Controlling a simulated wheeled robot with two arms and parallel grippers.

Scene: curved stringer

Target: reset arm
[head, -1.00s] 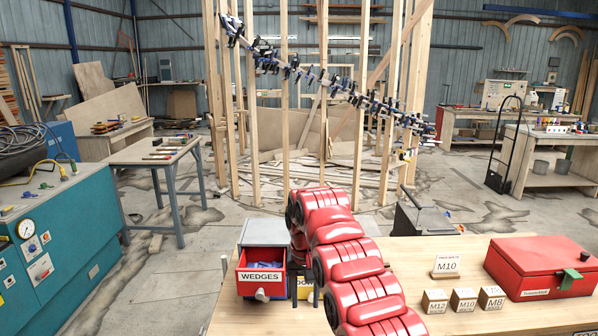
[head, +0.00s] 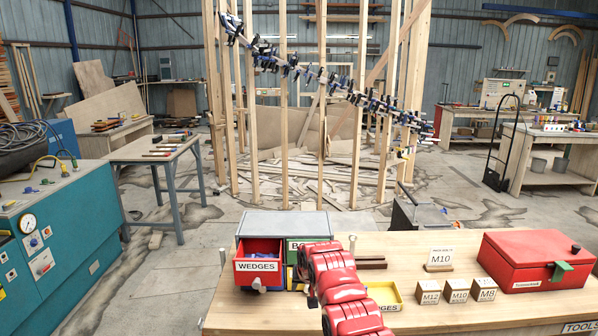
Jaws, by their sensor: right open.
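My right arm, red and segmented, rises from the bottom middle of the head view. My right gripper (head: 308,294) is mostly hidden by the arm; a dark part shows just right of the open wedges drawer. It is open and I see nothing held in it. My left gripper is not in view.
The wooden workbench (head: 430,312) carries a yellow tray (head: 385,296), small blocks labelled M12 (head: 428,293), M10 and M8, an M10 sign (head: 439,258), and a red toolbox (head: 530,262). Beyond stands a timber frame with a curved, clamped stringer (head: 320,82). A teal machine (head: 60,240) stands left.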

